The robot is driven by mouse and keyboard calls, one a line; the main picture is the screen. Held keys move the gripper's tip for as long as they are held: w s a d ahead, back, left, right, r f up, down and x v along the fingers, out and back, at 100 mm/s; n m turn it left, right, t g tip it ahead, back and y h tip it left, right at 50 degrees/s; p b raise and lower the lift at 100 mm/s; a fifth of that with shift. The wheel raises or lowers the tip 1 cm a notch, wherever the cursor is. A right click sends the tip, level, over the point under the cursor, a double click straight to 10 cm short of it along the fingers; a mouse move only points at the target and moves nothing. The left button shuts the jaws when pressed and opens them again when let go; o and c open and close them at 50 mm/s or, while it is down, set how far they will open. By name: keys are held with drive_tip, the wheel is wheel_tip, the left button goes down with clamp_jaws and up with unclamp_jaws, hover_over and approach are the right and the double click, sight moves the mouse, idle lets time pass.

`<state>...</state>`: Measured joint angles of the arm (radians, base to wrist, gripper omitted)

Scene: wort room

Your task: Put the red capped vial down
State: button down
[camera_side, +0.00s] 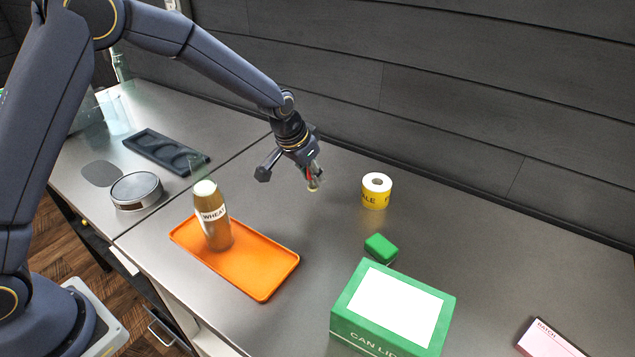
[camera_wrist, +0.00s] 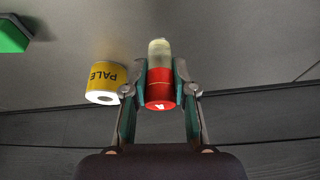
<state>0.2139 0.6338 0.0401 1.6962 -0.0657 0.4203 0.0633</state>
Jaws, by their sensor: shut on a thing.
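My gripper (camera_wrist: 160,95) is shut on the red capped vial (camera_wrist: 159,88). In the wrist view the vial has a red cap end with a white mark toward me and a pale, clear body pointing away, with a finger on each side. In the side view my gripper (camera_side: 313,181) is over the back middle of the steel counter, left of the yellow roll. Only a small part of the vial shows there, pointing down and mostly hidden by the fingers. I cannot tell how far its lower end is from the counter.
An orange tray (camera_side: 262,284) holds a brown WHEAT bottle (camera_side: 213,218). A yellow PALE roll (camera_side: 375,192), a green block (camera_side: 380,248), a green-and-white CAN LID box (camera_side: 392,310) and a pink box (camera_side: 548,340) stand rightward. A black tray (camera_side: 166,150) and round tin (camera_side: 136,190) are left.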

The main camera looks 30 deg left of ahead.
sight(314, 186)
drive_tip(key=shift+w+f, duration=0.2)
drive_tip(key=shift+f, duration=0.05)
drive_tip(key=shift+w+f, duration=0.15)
drive_tip(key=shift+f, duration=1.5)
drive_tip(key=shift+f, duration=0.15)
drive_tip(key=c, duration=0.9)
unclamp_jaws()
drive_tip(key=shift+c, duration=0.2)
